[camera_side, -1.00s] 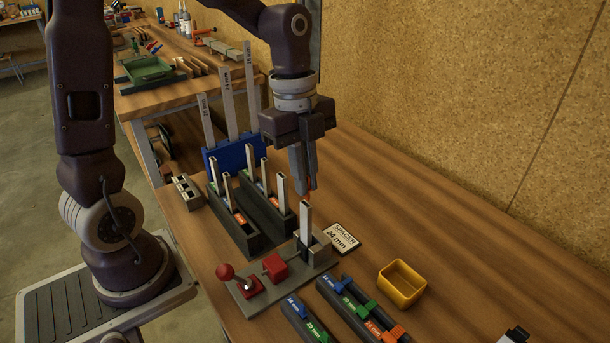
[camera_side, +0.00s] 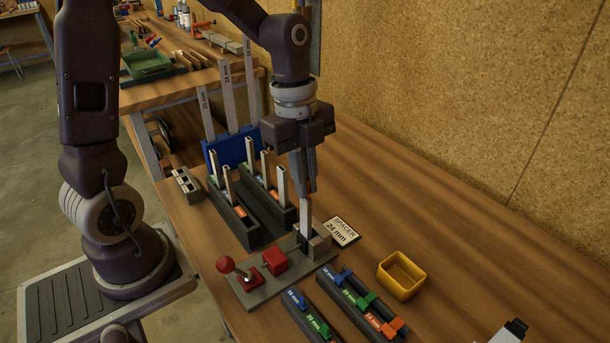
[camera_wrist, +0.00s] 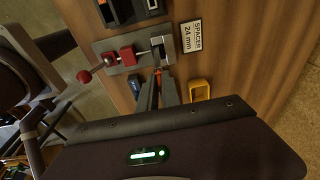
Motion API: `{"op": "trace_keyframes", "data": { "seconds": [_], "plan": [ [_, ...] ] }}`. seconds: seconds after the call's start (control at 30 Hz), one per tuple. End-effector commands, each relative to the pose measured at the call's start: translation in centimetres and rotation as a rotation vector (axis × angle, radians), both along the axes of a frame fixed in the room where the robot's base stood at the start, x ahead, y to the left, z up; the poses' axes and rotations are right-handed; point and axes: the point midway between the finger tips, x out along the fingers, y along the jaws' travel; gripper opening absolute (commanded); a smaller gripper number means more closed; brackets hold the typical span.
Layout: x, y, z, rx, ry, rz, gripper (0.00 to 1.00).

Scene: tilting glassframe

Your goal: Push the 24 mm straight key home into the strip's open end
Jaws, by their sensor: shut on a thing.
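The silver strip (camera_side: 306,216) stands upright in the grey clamp fixture (camera_side: 322,247), its open end at the top. My gripper (camera_side: 309,190) points down right above the strip and is shut on the key, of which only a small orange-red bit shows between the fingertips. The fingertips are at or just above the strip's top end. The fingers hide that end, so I cannot tell how far the key is in. In the wrist view my gripper (camera_wrist: 160,78) is close to the fixture (camera_wrist: 105,54), and a bit of orange shows at its tips.
A red-knobbed lever (camera_side: 226,265) and red block (camera_side: 274,264) sit on the fixture. The spacer 24 mm card (camera_side: 342,232) lies behind it. Dark racks with upright strips (camera_side: 236,225) stand left, coloured-key racks (camera_side: 350,299) in front.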

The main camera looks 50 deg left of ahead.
Motion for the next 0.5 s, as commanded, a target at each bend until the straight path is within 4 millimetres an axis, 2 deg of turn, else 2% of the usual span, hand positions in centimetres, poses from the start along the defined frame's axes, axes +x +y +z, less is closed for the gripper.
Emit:
{"op": "trace_keyframes", "data": {
  "seconds": [0.17, 0.2, 0.3, 0.5],
  "plan": [
    [0.0, 0.0, -0.46, 0.0, 0.001, 0.0, 0.0],
    [0.0, 0.0, -0.49, 0.0, 0.001, 0.0, 0.11],
    [0.0, 0.0, -0.47, 0.0, 0.001, 0.0, 0.31],
    [0.01, 0.0, -0.46, 0.0, 0.0, 0.0, 0.33]
  ]
}}
